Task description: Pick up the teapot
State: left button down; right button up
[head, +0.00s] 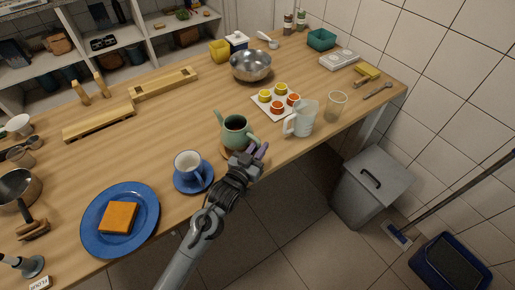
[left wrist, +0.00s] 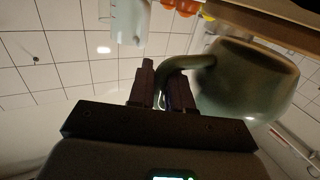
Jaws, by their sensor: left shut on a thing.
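My left gripper (head: 253,155) is at the handle side. In the left wrist view, where the scene appears upside down, the teapot's body (left wrist: 245,85) fills the right side. Its curved handle (left wrist: 188,63) runs between the two dark fingers of the left gripper (left wrist: 161,75), which is shut on it. My right gripper is not in view.
A blue-and-white cup (head: 188,163) on a blue saucer (head: 181,187) stands close on the left. A clear measuring jug (head: 303,120) stands to the right. A white tray (head: 259,104) with several small pots and a metal bowl (head: 251,66) are behind.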

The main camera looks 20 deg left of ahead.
pick_arm(q)
notch_tip(320, 180, up, 3)
jog(key=shift+d+r+p, duration=0.1)
jog(key=shift+p, duration=0.45)
jog(key=s+d+r+p, duration=0.3)
jog(key=d+r, duration=0.3)
jog(key=d, duration=0.5)
jog(key=shift+s, duration=0.35)
jog(key=shift+a+r, duration=0.1)
jog(key=shift+r, duration=0.1)
